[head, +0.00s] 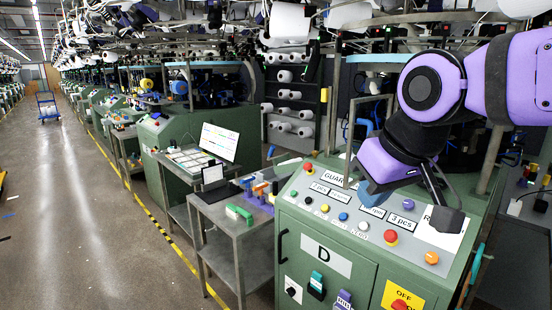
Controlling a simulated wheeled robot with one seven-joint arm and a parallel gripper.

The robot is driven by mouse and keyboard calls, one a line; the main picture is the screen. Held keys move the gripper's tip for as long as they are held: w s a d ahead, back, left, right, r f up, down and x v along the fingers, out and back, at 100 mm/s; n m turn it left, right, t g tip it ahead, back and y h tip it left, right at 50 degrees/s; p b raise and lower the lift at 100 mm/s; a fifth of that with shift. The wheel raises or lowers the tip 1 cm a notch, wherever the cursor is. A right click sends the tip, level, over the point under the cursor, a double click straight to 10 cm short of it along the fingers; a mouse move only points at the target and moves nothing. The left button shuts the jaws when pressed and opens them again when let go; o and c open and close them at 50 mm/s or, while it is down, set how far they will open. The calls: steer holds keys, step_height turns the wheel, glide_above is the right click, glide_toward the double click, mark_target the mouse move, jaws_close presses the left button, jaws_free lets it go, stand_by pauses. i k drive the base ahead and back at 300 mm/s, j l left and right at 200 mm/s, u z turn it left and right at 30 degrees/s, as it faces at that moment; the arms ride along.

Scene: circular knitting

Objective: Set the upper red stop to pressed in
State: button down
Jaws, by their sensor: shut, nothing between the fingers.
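A third red knob (400,304) is on the yellow OFF plate on the front face, cut by the picture's edge. I cannot tell whether any of them is pressed in.
Small coloured buttons and an orange one (432,257) crowd the panel. A grey metal cart (225,221) with small coloured items stands left of the machine. A monitor (219,141) is behind it.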

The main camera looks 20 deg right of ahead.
mark_target(308, 167)
steer(key=i+j, duration=0.25)
steer(key=i, duration=0.15)
steer(key=i+j, duration=0.25)
steer(key=i, duration=0.2)
steer(key=i+j+z, duration=0.1)
steer(key=i, duration=0.3)
steer(key=j, duration=0.1)
